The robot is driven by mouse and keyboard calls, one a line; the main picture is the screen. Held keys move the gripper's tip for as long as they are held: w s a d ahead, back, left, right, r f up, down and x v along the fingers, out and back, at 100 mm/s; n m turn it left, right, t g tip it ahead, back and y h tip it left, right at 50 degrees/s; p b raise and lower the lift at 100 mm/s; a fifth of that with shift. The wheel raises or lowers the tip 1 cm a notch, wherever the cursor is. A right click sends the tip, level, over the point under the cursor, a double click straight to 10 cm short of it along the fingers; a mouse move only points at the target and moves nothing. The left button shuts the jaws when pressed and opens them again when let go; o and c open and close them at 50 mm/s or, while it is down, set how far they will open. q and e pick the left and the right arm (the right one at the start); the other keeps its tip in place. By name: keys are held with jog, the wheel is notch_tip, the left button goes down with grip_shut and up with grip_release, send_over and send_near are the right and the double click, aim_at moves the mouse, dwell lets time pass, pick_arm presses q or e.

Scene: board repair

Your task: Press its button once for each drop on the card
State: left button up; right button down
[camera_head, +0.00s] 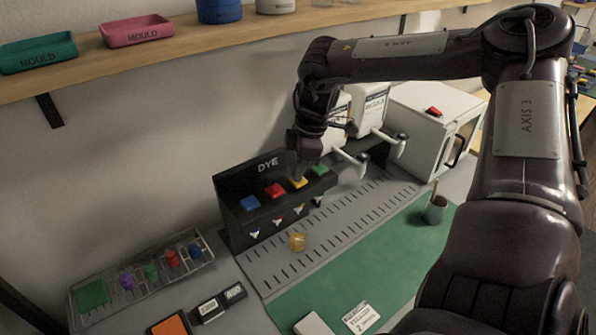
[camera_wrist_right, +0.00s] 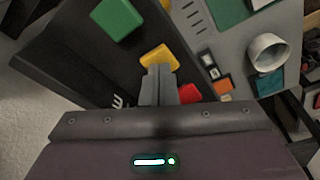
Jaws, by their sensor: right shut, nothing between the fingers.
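The black DYE box (camera_head: 268,203) carries a row of blue (camera_head: 250,203), red (camera_head: 275,190), yellow (camera_head: 298,182) and green (camera_head: 319,170) buttons. My right gripper (camera_head: 299,176) is shut and empty, pointing down with its tips at the yellow button. In the right wrist view the closed fingertips (camera_wrist_right: 158,70) overlap the edge of the yellow button (camera_wrist_right: 158,56); I cannot tell whether they press it. The green button (camera_wrist_right: 117,18) and red button (camera_wrist_right: 189,93) are on either side. A white card (camera_head: 361,318) lies at the front; its print is too small to read. My left gripper is out of view.
A small yellow-orange item (camera_head: 297,242) sits on the slotted grey strip before the box. White dispensers (camera_head: 371,106) and a white cabinet (camera_head: 434,120) stand right of it. A wire rack (camera_head: 143,283) holds coloured pots. A green mat (camera_head: 335,276) is mostly clear.

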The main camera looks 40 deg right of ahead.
jog(key=shift+f, duration=0.4)
jog(key=shift+a+p+v, duration=0.2)
jog(key=shift+p+v, duration=0.4)
jog(key=shift+v, duration=0.65)
jog(key=shift+w+r, duration=0.15)
jog(key=p+v, duration=0.1)
jog(key=v, duration=0.1)
jog(key=p+v, duration=0.1)
jog(key=v, duration=0.1)
jog(key=a+p+v, duration=0.1)
jog(key=shift+w+r+p, duration=0.3)
jog(key=shift+r+p, duration=0.05)
jog(key=shift+r, duration=0.2)
jog(key=shift+s+f, duration=0.1)
